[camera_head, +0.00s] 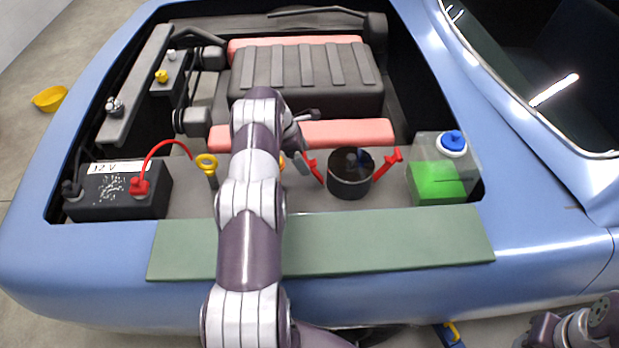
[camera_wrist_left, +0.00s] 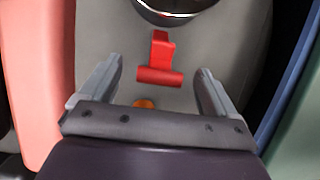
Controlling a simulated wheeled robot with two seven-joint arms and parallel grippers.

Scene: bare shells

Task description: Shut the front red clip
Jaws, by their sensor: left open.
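A round black canister (camera_head: 349,174) stands in the engine bay with a red clip on each side. The left clip, toward the car's nose, is the front red clip (camera_head: 313,168); it leans outward, away from the canister. The right red clip (camera_head: 389,162) also sticks outward. My left gripper (camera_head: 301,152) is beside the front clip, partly hidden by my arm. In the left wrist view its jaws (camera_wrist_left: 159,66) are open, with the front red clip (camera_wrist_left: 160,62) in the space between them and nothing held. The canister's rim (camera_wrist_left: 172,12) shows at the top.
A battery (camera_head: 118,192) with a red cable and a yellow ring handle (camera_head: 206,162) lie left. A red-pink cover (camera_head: 350,133) and black engine block are behind. A green-filled reservoir (camera_head: 437,181) stands right. A green mat (camera_head: 390,240) covers the near edge. An orange cap (camera_wrist_left: 145,103) sits below the clip.

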